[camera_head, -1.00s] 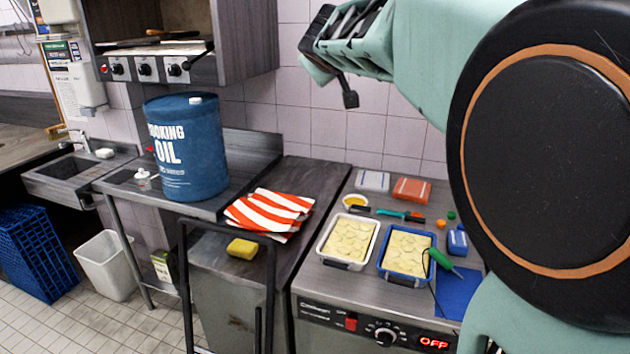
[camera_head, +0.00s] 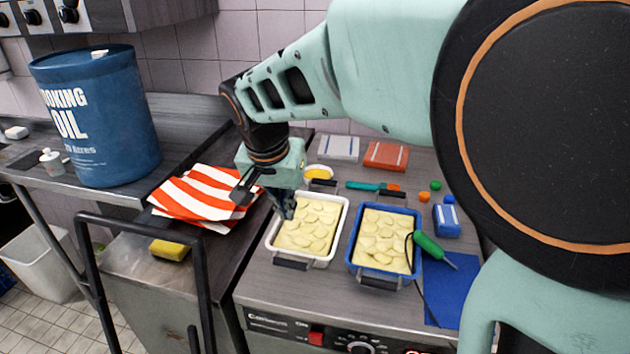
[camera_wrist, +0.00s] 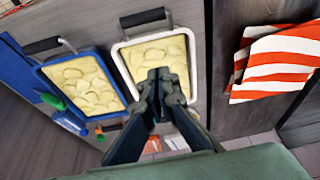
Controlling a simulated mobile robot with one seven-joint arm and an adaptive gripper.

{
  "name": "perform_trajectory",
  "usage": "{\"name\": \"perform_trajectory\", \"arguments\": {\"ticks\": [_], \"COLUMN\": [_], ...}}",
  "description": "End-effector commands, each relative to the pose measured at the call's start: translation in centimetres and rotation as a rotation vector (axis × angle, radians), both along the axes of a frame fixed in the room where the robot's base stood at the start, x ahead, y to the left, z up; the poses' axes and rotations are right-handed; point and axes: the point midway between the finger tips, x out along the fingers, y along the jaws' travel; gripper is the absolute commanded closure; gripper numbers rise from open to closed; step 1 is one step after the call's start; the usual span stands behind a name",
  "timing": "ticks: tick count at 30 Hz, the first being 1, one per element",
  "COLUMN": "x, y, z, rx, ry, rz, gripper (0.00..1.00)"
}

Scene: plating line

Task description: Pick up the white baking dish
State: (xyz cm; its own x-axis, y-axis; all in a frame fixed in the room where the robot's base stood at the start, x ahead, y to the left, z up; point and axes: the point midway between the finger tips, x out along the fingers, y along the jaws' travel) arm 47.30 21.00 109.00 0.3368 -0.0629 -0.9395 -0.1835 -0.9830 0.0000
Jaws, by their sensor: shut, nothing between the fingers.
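The white baking dish (camera_head: 337,229) sits on the steel counter, filled with pale sliced food, with dark handles at its front and back ends. It also shows in the wrist view (camera_wrist: 120,62), where my fingers cover part of its food. My gripper (camera_head: 288,212) is over the dish's left back side in the head view, pointing down. In the wrist view my gripper (camera_wrist: 160,80) has its fingertips together with nothing between them. I cannot tell how far above the dish the tips are.
A blue dish (camera_head: 352,238) of similar food stands close on the right, with a green tool (camera_head: 428,246) at its edge. Red-striped cloth (camera_head: 205,198) lies left. A yellow bowl (camera_head: 318,172) and boxes (camera_head: 386,156) are behind. A dark rail (camera_head: 140,226) stands front left.

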Motion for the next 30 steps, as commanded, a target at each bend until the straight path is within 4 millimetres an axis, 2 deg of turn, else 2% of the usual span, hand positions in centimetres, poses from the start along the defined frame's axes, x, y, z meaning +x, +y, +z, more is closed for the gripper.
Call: {"name": "perform_trajectory", "arguments": {"ticks": [3,8,19,24,30], "x": [-0.5,0.1,2.7,0.1,-1.1], "y": [0.2,0.0,-0.6,0.1,0.3], "z": [-0.9,-2.8,-10.1,-9.7,-9.8], "rx": [0.003,0.001,0.0,0.004,0.004], "ry": [0.019,0.02,0.019,0.015,0.015], "rz": [-0.01,-0.011,-0.011,-0.005,-0.008], "gripper": [1.0,1.0,1.0,1.0,1.0]}}
